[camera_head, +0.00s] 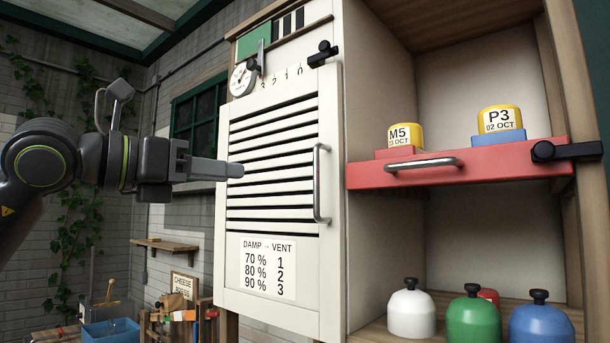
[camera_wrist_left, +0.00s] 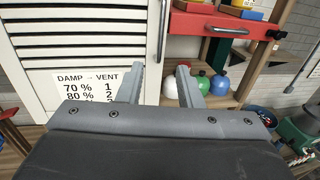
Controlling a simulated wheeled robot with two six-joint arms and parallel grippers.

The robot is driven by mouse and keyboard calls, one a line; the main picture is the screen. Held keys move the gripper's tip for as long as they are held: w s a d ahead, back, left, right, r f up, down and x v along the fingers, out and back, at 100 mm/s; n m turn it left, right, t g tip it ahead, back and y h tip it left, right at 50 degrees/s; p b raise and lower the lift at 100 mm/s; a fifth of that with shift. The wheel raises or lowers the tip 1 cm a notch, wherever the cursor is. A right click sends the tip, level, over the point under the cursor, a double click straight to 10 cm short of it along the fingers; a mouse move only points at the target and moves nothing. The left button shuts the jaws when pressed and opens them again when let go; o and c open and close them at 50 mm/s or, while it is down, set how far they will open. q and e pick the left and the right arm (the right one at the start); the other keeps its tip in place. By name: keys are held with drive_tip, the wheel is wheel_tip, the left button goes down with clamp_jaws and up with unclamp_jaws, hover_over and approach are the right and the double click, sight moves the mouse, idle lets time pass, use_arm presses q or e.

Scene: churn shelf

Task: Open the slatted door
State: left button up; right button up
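The slatted door (camera_head: 272,180) is white with dark gaps between its slats, and it looks shut on the cabinet front. It has a vertical metal bar handle (camera_head: 320,184) on its right side and a DAMP – VENT label (camera_head: 268,268) low down. A black latch (camera_head: 322,54) sits at its top right. My left gripper (camera_head: 240,170) reaches in from the left in front of the slats, apart from the handle. In the left wrist view its two fingers (camera_wrist_left: 160,85) stand apart with nothing between them. The slatted door (camera_wrist_left: 85,40) fills the left of that view. My right gripper is not in view.
To the right, a red drawer (camera_head: 500,167) with a metal handle carries yellow-topped M5 and P3 pieces. White (camera_head: 411,314), green (camera_head: 473,320) and blue (camera_head: 541,325) domed weights stand on the shelf below. A dial gauge (camera_head: 242,78) sits above the door.

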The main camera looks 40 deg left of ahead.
use_arm(q)
drive_tip(key=p+x, duration=1)
drive_tip(key=x, duration=0.5)
drive_tip(key=shift+w+p, duration=0.3)
drive_tip(key=shift+d+f, duration=0.1)
drive_tip(key=shift+c, duration=0.4)
clamp_jaws()
